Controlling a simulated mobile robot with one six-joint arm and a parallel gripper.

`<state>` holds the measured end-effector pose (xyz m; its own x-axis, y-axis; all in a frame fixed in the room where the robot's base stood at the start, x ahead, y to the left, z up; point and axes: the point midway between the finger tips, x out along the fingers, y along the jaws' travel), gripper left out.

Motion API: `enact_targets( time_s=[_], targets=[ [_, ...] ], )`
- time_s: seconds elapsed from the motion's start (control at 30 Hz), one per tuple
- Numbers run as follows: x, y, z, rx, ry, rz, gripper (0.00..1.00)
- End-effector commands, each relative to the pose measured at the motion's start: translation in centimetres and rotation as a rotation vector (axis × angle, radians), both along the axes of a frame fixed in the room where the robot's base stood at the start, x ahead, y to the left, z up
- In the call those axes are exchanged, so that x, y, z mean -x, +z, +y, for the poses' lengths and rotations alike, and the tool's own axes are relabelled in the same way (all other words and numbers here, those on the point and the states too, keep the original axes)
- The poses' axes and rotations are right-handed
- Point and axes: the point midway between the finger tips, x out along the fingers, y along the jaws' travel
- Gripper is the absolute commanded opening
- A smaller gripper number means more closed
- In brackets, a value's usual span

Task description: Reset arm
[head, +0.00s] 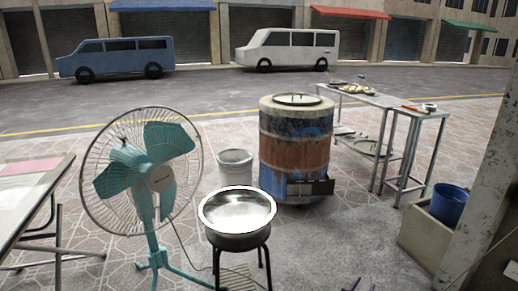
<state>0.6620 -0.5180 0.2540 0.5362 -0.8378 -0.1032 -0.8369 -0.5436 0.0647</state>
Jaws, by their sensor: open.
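Two small dark tips at the bottom edge of the head view, right of centre, look like the fingertips of my gripper (362,286). They stand apart with nothing visible between them. The rest of my arm is out of the frame. The tips show low in the picture, in front of the barrel oven (294,152), and touch nothing that I can see. The barrel oven stands upright with a lid on top and a small dark opening low on its front.
A teal fan (150,178) and a metal bowl on a black stool (237,236) stand left of the oven. A white bucket (236,168) is behind the bowl. Metal tables (414,112) and a blue bucket (448,204) are at right. A table (30,195) is far left.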

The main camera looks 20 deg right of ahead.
Motion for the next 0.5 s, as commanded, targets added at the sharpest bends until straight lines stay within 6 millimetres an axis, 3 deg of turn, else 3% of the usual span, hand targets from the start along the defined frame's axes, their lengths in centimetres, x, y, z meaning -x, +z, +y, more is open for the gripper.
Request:
enact_targets(
  time_s=[0.03,0.2,0.5],
  targets=[
    [-1.0,1.5,2.3,-0.013,0.043,0.014,0.46],
    [-3.9,3.0,9.0,-0.065,0.179,0.066,0.46],
    [-6.5,5.0,21.9,-0.179,0.429,0.195,0.46]
  ],
)
